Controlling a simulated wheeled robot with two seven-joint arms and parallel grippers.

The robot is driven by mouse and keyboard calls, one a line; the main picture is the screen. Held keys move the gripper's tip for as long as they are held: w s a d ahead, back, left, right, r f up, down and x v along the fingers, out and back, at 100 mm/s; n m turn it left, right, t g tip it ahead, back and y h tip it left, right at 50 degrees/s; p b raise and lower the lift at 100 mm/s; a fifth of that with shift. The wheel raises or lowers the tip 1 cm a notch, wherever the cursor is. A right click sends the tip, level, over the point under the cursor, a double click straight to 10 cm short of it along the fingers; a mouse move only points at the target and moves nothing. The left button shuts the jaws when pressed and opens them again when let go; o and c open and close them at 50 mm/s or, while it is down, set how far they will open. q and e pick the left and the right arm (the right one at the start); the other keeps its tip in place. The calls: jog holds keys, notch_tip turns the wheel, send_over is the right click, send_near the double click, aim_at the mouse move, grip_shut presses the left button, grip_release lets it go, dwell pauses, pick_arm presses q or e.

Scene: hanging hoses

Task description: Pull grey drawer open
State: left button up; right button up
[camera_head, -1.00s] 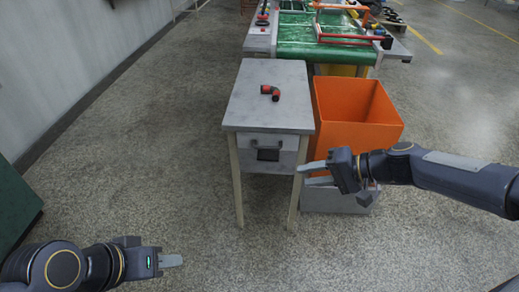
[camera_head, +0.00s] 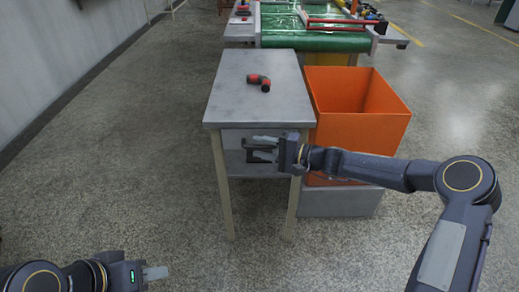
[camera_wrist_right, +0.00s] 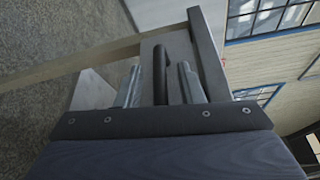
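The grey drawer (camera_head: 236,138) sits under the top of a small grey table (camera_head: 240,105) and looks closed. My right gripper (camera_head: 262,147) is at the drawer front, its two fingers apart. In the right wrist view, the dark drawer handle (camera_wrist_right: 160,72) stands between the open fingers of my right gripper (camera_wrist_right: 162,85), with a gap visible on either side. In the head view the gripper partly hides the handle. My left gripper (camera_head: 156,273) is low at the left, far from the drawer; its fingers are seen edge-on.
A red and black hose piece (camera_head: 260,81) lies on the table top. An orange bin (camera_head: 350,132) on a grey base (camera_head: 345,203) stands right of the table, beneath my right arm. A green conveyor (camera_head: 312,30) is behind. The floor left of the table is clear.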

pick_arm(q)
jog(key=shift+f, duration=0.1)
pick_arm(e)
jog(key=shift+w+a, duration=0.2)
jog(key=shift+a, duration=0.2)
jog(key=shift+c, duration=0.4)
grip_shut()
